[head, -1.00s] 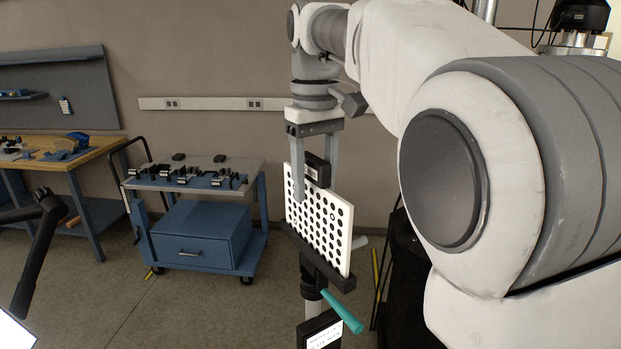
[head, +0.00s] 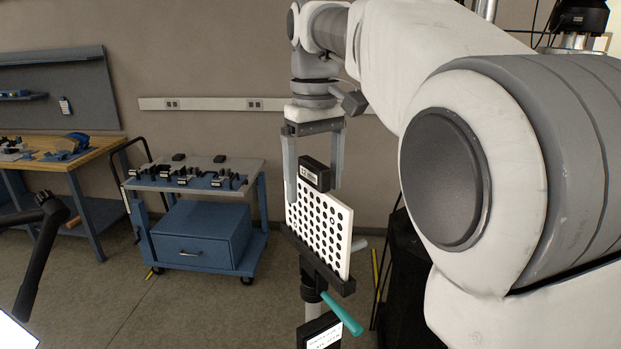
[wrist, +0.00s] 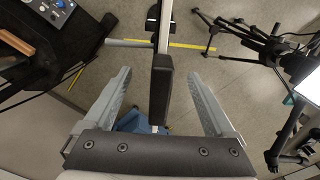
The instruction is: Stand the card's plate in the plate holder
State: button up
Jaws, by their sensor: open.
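The plate (head: 318,228) is white with rows of black dots and a black block (head: 315,174) on its top edge. It stands upright with its lower edge in the black bar of the plate holder (head: 318,262), which sits on a stand with a teal lever (head: 342,313). My gripper (head: 312,192) is open just above, its fingers on either side of the black block and apart from it. In the wrist view the plate shows edge-on, with the block (wrist: 162,88) between the two open fingers. The card itself I cannot make out; a white label (head: 322,337) is on the stand below.
A cart (head: 195,178) with a blue drawer and several dark small parts stands behind to the left. A wooden workbench (head: 95,147) is at the far left. In the wrist view a black tripod (wrist: 262,42) stands at the upper right. Open floor lies between.

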aim_at(315, 162)
notch_tip(315, 162, up, 2)
jog(key=shift+r+p, duration=0.1)
jog(key=shift+p, duration=0.7)
jog(key=shift+r, duration=0.95)
jog(key=shift+r, duration=3.8)
